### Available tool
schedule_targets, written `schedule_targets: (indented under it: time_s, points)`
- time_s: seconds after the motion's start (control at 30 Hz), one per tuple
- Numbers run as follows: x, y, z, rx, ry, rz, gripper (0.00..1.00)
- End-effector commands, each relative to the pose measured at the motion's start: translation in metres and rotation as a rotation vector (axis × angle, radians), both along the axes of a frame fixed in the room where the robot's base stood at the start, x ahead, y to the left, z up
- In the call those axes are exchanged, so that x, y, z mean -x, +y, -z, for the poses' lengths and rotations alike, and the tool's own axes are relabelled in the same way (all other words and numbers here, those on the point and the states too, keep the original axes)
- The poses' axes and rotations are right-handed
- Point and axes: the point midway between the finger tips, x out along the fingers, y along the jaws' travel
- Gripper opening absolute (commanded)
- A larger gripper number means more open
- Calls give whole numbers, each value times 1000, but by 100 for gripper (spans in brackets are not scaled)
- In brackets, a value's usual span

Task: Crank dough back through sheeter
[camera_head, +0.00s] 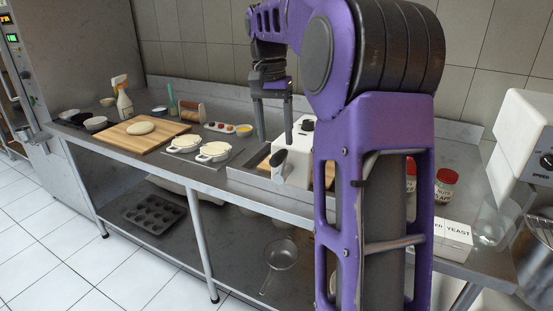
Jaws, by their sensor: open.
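The white sheeter (298,163) stands on the steel bench in the middle of the view, partly hidden by my purple arm. A dark crank handle (278,157) is on its near side. Wooden boards (265,163) show low beside the sheeter, in a shallow metal tray (244,176). My gripper (275,139) points down with its two dark fingers apart and empty. It appears just above and behind the crank handle in the picture; I cannot tell the exact gap. No dough is clearly visible at the sheeter. A pale dough piece (140,128) lies on a cutting board (165,137) at the left.
A spray bottle (123,102) and small bowls (96,123) are farther left. Red-lidded jars (446,177), a yeast box (452,236) and a white mixer (524,135) are at right. A muffin tin (153,213) lies on the lower shelf.

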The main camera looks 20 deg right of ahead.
Motion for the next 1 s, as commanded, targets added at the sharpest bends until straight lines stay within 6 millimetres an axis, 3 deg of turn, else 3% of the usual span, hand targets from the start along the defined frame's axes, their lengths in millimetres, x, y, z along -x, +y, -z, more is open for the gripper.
schedule_targets:
  time_s: [0.1,0.3,0.7,1.0]
  points:
    - [2,-1,25,0,1,0,67]
    - [3,-2,47,0,0,0,67]
    - [3,-3,53,1,-1,-1,65]
    - [3,-3,53,1,-1,-1,11]
